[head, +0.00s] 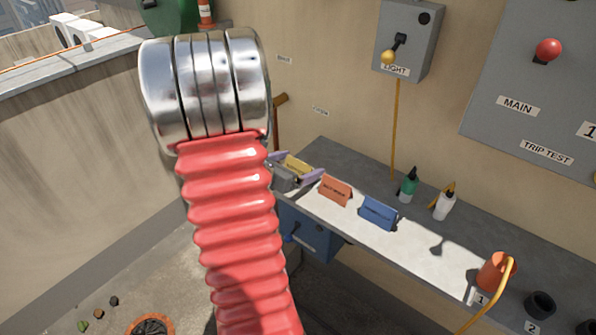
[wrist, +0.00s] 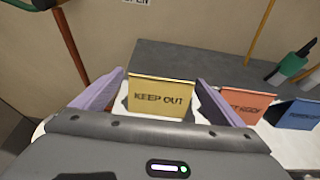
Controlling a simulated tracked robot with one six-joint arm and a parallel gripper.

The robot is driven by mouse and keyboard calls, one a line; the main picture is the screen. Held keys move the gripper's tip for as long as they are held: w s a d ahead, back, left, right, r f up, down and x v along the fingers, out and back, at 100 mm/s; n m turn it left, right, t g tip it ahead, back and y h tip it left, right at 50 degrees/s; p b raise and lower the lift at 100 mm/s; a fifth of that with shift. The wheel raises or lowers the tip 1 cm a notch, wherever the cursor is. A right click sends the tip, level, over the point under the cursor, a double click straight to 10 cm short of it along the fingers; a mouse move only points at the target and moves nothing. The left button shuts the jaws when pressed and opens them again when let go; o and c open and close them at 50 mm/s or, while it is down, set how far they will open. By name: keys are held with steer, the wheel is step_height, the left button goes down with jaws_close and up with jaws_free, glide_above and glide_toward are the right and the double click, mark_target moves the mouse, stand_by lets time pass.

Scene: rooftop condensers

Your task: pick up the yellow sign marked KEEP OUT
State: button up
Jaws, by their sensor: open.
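The yellow KEEP OUT sign (wrist: 161,97) stands on the shelf between the two lilac fingers of my open gripper (wrist: 158,92) in the wrist view. Gaps show between the sign and the fingers at its top edge. In the head view the yellow sign (head: 296,166) is partly hidden by my gripper (head: 293,172) at the shelf's left end. An orange sign (head: 335,190) and a blue sign (head: 379,212) stand to its right.
The grey shelf (head: 430,250) runs along the wall. It bears a green bottle (head: 408,187), a white bottle (head: 444,206) and an orange cup (head: 493,271). A blue box (head: 308,236) is below the shelf's left end. A brown post (wrist: 71,45) stands left of my gripper.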

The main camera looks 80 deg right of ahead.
mark_target(298, 160)
steer(key=shift+c, duration=0.5)
steer(key=c, duration=1)
steer(key=shift+c, duration=0.2)
steer(key=shift+r, duration=0.15)
step_height(298, 160, up, 10)
steer(key=shift+f, duration=0.15)
stand_by(0.5)
